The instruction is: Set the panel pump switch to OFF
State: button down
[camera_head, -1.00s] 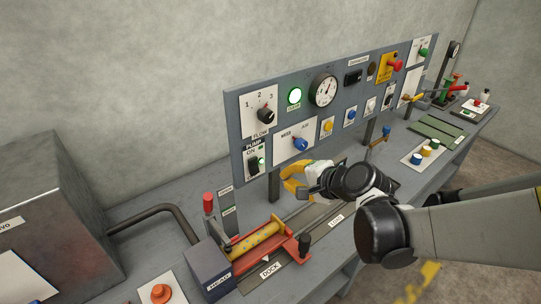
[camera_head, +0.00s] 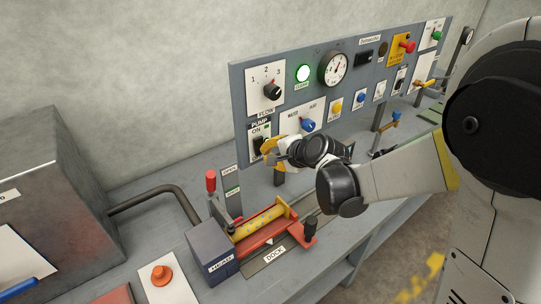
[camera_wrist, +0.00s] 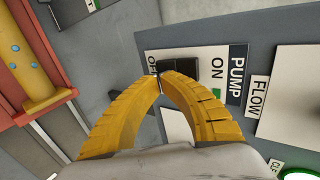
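The pump switch (camera_wrist: 180,68) is a black rocker on a white plate labelled PUMP, with ON at one end and OFF at the other. In the head view the switch (camera_head: 258,146) is low on the panel's left side, partly behind my gripper (camera_head: 268,148). In the wrist view my gripper (camera_wrist: 160,76) has its yellow fingers curved together, tips meeting at the OFF end of the rocker. Whether they touch it I cannot tell. Nothing shows between them. A green indicator (camera_wrist: 217,96) shows by the ON end. The rocker's tilt is unclear.
The grey panel (camera_head: 240,102) also carries a flow knob (camera_head: 271,91), a lit green lamp (camera_head: 303,73), a gauge (camera_head: 333,68) and a blue knob (camera_head: 307,125). Below, a yellow spool (camera_head: 262,220) lies in a red cradle beside a red-handled lever (camera_head: 211,181). A pipe (camera_head: 165,191) runs at left.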

jog(key=shift+w+a+f+b, duration=0.25)
jog(key=shift+w+f+b, duration=0.05)
jog(key=shift+w, duration=0.05)
jog(key=shift+r, duration=0.15)
jog(key=shift+r+p, duration=0.6)
jog(key=shift+r, duration=0.1)
